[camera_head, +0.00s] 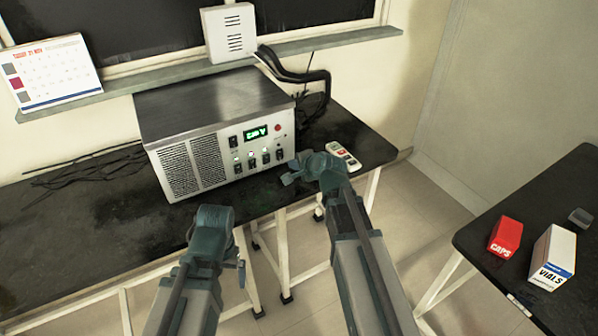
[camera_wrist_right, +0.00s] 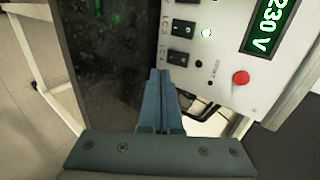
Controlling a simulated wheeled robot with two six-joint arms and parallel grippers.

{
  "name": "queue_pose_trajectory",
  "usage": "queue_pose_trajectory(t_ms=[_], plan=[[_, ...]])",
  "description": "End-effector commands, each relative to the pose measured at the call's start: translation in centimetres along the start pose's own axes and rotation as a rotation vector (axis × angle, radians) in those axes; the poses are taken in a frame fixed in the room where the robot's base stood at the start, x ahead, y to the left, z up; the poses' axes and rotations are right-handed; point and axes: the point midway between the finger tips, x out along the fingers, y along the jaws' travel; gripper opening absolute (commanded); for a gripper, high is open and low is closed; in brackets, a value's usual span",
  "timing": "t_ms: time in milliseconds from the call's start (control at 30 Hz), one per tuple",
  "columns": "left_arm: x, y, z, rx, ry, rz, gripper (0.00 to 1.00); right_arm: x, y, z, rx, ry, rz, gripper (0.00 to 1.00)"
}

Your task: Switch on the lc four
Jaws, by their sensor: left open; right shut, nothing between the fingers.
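A metal power unit (camera_head: 213,137) stands on the black bench, its front panel carrying a row of black rocker switches. The lc four switch (camera_head: 280,154) is at the right end of the row. In the right wrist view that switch (camera_wrist_right: 180,58) is nearest my fingers, and the small lamp beside it is dark. Its neighbour's lamp (camera_wrist_right: 206,33) is lit. My right gripper (camera_wrist_right: 158,78) is shut and empty, its tips close to the lc four switch; I cannot tell whether they touch. In the head view my right gripper (camera_head: 293,170) is at the panel's right. My left gripper (camera_head: 213,222) is open, before the bench.
A green display (camera_head: 256,132) and red button (camera_head: 278,128) sit above the switches. A small remote-like box (camera_head: 343,156) lies right of the unit. Black cables (camera_head: 295,75) hang behind. A second table holds a red caps box (camera_head: 505,236) and a vials box (camera_head: 552,257).

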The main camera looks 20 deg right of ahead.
Motion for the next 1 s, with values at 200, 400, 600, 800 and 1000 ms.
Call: queue_pose_trajectory(t_ms=[200,400,600,800,1000], plan=[[1.9,0.2,-0.1,0.0,0.0,0.0,1.0,4.2,-0.7,-0.1,0.0,-0.001,0.0,0.0],[2.0,0.2,-0.1,0.0,0.0,0.0,1.0,5.8,-1.6,-0.1,-0.001,0.0,0.0,0.0],[2.0,0.2,-0.1,0.0,0.0,0.0,1.0,6.3,-1.9,0.0,0.0,0.001,0.0,0.0],[2.0,0.2,-0.1,0.0,0.0,0.0,1.0,6.3,-1.9,0.0,0.0,0.001,0.0,0.0],[2.5,0.2,-0.1,0.0,0.0,0.0,1.0,7.1,-1.9,0.0,0.0,0.0,0.0,0.0]])
